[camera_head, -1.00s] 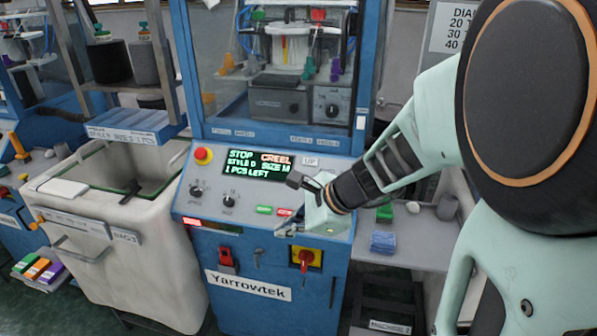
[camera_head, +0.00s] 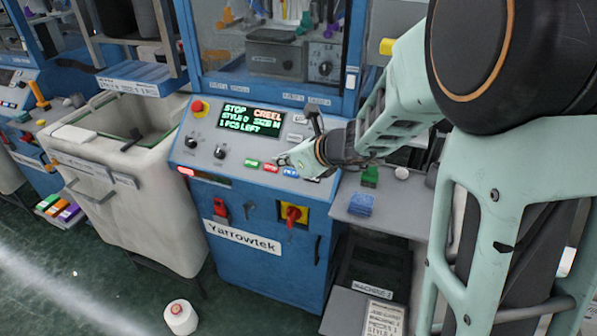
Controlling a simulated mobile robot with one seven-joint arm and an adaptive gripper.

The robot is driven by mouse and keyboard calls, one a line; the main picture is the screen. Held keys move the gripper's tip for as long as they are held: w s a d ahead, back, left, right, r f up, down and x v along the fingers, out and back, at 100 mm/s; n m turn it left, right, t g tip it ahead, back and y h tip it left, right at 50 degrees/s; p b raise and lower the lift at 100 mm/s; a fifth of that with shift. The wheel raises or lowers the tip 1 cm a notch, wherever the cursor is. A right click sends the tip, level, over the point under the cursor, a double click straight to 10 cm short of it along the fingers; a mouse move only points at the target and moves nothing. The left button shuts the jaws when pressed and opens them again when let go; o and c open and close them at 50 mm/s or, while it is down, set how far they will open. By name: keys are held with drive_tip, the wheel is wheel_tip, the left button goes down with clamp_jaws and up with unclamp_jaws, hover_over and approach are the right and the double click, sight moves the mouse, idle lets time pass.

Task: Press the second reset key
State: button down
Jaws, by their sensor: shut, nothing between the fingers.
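The control panel (camera_head: 205,150) of the blue Yarrowtek machine slopes toward me. Its front row shows a green key (camera_head: 251,163), a red key (camera_head: 271,168) and a blue key (camera_head: 290,172). The lettering on these keys is too small to read surely, so I cannot tell which is the second reset key. My gripper (camera_head: 287,159) is shut and empty, close over the right part of this row, just behind the red and blue keys. I cannot tell whether it touches the panel.
The lit display (camera_head: 252,119) reads STOP, CREEL and 1 PCS LEFT. A red-yellow switch (camera_head: 293,214) is below.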

idle(0.3)
drive_tip(key=b, duration=0.4)
approach(285, 171)
drive_tip(key=shift+a+r+x, duration=0.1)
drive_tip(key=shift+a+x, duration=0.05)
drive_tip(key=shift+x, duration=0.75)
drive_tip(key=shift+a+r+x, duration=0.1)
drive_tip(key=shift+a+x, duration=0.05)
drive_tip(key=shift+x, duration=0.7)
drive_tip(key=shift+a+r+x, duration=0.1)
drive_tip(key=shift+a+x, duration=0.1)
drive_tip(key=shift+x, duration=0.7)
drive_tip(key=shift+s, duration=0.15)
drive_tip(key=shift+w+d+f+b, duration=0.15)
drive_tip(key=shift+w+f+b, duration=0.15)
drive_tip(key=shift+b, duration=0.2)
drive_tip(key=shift+w+d+f+b, duration=0.1)
drive_tip(key=shift+w+f+b, duration=0.05)
drive_tip(key=shift+f+b, duration=0.2)
drive_tip(key=shift+s+a+r+p, duration=0.2)
drive_tip(key=shift+s+r+p, duration=0.1)
drive_tip(key=shift+s+r, duration=0.25)
drive_tip(key=shift+w, duration=0.1)
